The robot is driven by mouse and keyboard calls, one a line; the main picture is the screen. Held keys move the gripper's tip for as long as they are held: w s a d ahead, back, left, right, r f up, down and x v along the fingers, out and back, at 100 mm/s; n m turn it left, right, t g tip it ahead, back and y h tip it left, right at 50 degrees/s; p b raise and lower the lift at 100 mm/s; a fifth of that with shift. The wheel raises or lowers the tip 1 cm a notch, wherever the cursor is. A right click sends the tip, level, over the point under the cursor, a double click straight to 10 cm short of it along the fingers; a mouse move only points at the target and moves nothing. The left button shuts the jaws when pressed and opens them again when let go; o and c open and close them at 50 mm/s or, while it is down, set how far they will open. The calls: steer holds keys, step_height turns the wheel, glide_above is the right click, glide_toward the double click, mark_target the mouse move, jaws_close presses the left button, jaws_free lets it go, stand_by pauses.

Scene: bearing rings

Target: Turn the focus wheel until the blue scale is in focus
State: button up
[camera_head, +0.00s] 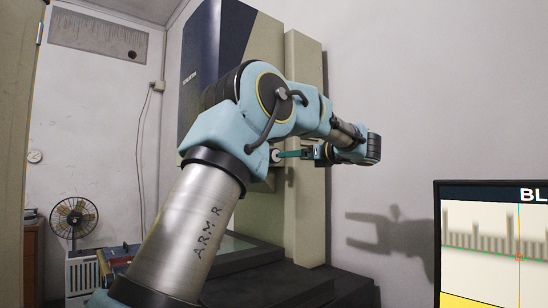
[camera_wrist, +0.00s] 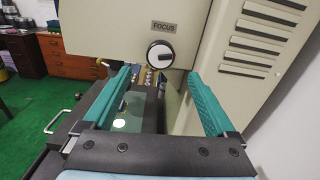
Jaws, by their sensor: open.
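The focus wheel (camera_wrist: 160,54) is a round knob with a dark rim and a white face, under a FOCUS label on the beige machine, in the wrist view. My gripper (camera_wrist: 166,74) is open, with its two teal fingers apart on either side below the wheel and nothing between them. In the head view the gripper (camera_head: 283,154) points left toward the machine, and whether it touches the wheel cannot be told there. The screen (camera_head: 495,245) at the lower right shows part of a scale with blurred grey bars and a green line. Its heading is cut off at "BL".
The tall beige machine (camera_head: 303,80) stands beside my arm, with a vented panel (camera_wrist: 262,40) right of the wheel. A grey wall (camera_head: 430,90) is at the right. A fan (camera_head: 74,220) and a wooden cabinet (camera_wrist: 88,50) are far off at the left.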

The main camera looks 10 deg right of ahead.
mark_target(273, 156)
steer(key=p+x, duration=0.2)
steer(key=x, duration=0.6)
steer(key=shift+w, duration=0.25)
steer(key=shift+a, duration=0.1)
steer(key=shift+c, duration=0.3)
steer(key=c, duration=1.3)
steer(key=shift+m, duration=0.3)
steer(key=shift+m+b, duration=0.55)
steer(key=shift+m, duration=2.05)
